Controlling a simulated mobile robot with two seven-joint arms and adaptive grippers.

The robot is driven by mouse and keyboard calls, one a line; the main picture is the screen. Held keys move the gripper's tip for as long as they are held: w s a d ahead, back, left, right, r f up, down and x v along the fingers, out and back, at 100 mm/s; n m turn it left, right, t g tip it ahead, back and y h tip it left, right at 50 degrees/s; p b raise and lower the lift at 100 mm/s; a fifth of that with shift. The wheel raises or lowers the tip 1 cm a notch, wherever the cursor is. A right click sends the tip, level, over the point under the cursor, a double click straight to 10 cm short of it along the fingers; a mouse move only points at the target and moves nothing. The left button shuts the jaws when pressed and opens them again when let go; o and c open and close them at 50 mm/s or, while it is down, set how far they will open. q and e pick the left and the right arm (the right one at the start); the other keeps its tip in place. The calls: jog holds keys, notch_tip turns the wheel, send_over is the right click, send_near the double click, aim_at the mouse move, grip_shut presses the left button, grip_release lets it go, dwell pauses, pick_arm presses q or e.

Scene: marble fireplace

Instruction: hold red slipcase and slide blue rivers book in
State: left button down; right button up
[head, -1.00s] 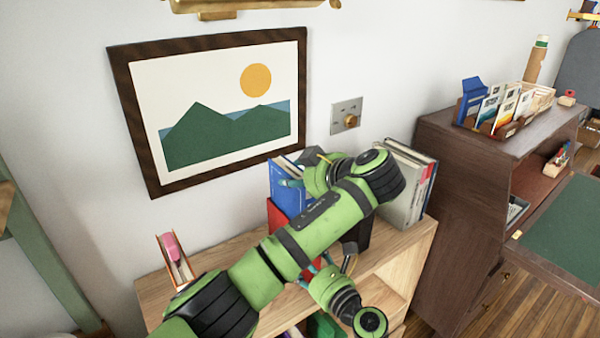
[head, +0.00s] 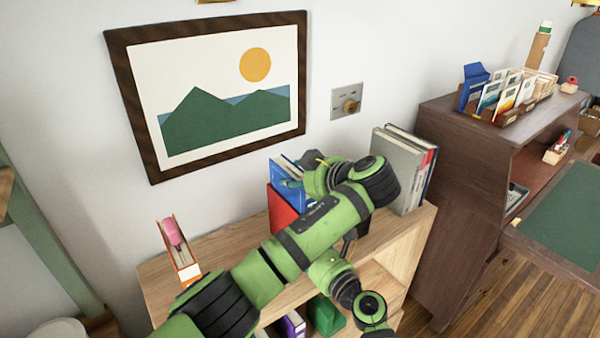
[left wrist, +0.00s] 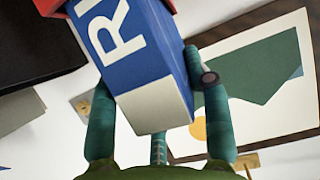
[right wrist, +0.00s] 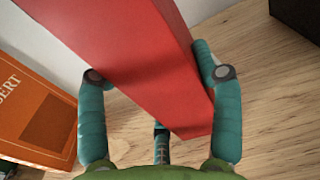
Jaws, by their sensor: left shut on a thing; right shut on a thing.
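The blue rivers book (head: 285,172) stands upright, partly inside the red slipcase (head: 281,212) on the wooden shelf top. My left gripper (head: 300,182) is shut on the upper part of the book. In the left wrist view the blue book (left wrist: 125,45), with large white letters, sits between its fingers, and a red edge of the slipcase (left wrist: 168,5) shows past it. My right gripper (right wrist: 160,95) is shut on the sides of the red slipcase (right wrist: 130,55) in the right wrist view. In the head view my left arm hides most of the right gripper and the slipcase's lower part.
Grey books (head: 405,165) stand to the right on the shelf top (head: 225,255). A white and orange case with a pink item (head: 175,245) stands at left. Orange lettered cover (right wrist: 30,110) is beside the slipcase. A framed picture (head: 215,95) hangs behind.

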pick_arm(q)
jog(key=shift+f, duration=0.85)
jog(key=c, duration=0.5)
grip_release()
notch_tip(320, 180, up, 10)
jog(key=shift+f, duration=0.1)
pick_arm(e)
jog(key=o, duration=1.3)
